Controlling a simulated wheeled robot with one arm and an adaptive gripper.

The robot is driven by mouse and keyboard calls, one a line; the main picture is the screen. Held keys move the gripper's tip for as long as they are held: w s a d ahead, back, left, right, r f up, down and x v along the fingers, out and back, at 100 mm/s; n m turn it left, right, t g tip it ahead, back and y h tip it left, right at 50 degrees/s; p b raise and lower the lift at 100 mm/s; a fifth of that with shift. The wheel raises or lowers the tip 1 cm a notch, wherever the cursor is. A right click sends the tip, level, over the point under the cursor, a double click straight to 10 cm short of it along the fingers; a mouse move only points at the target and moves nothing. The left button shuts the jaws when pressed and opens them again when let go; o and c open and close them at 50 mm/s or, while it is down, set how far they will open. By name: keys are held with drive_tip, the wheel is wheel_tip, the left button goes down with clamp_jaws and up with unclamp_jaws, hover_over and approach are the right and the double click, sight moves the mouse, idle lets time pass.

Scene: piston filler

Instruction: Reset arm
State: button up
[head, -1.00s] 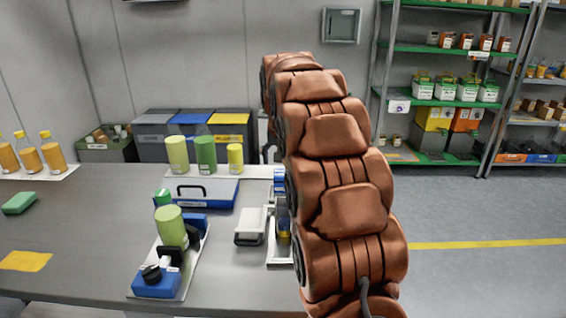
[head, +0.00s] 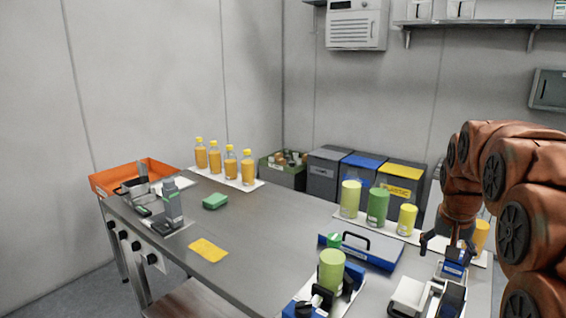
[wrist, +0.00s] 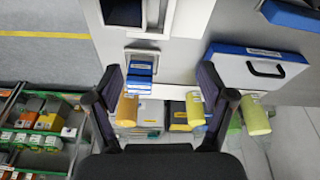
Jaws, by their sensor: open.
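My brown arm stands at the right of the head view, with my gripper (head: 447,247) hanging at its end above the right part of the workbench (head: 280,232). In the wrist view my gripper (wrist: 162,82) has its two dark fingers spread wide apart, with nothing held between them. A small blue block-like item (wrist: 140,80) shows beyond the gap between the fingers, and it also shows below the gripper in the head view (head: 453,270). A white and blue case with a black handle (head: 365,252) lies left of the gripper.
Green and yellow cylinders (head: 377,206) stand on a white strip behind the case. A light-green cylinder (head: 331,270) stands on a blue-based fixture at the front. Bottles of orange liquid (head: 231,165), a green sponge (head: 215,201) and a yellow cloth (head: 208,250) are farther left. The bench middle is clear.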

drive_tip(key=s+a+n+g+p, duration=0.1)
drive_tip(key=s+a+n+p, duration=0.1)
drive_tip(key=s+a, duration=0.4)
drive_tip(key=s+a+f+n+g+y+p, duration=0.1)
drive_tip(key=s+a, duration=0.5)
drive_tip(key=s, duration=1)
drive_tip(key=s+a+f+n+g+p, duration=0.1)
drive_tip(key=s+a+p, duration=0.3)
drive_tip(key=s, duration=0.7)
drive_tip(key=shift+a+f+n+g+y, duration=0.25)
drive_tip(key=shift+a+n+g, duration=0.35)
drive_tip(key=shift+a+n, duration=0.45)
drive_tip(key=shift+s+a, duration=0.1)
drive_tip(key=shift+a, duration=0.05)
drive_tip(key=shift+c, duration=0.3)
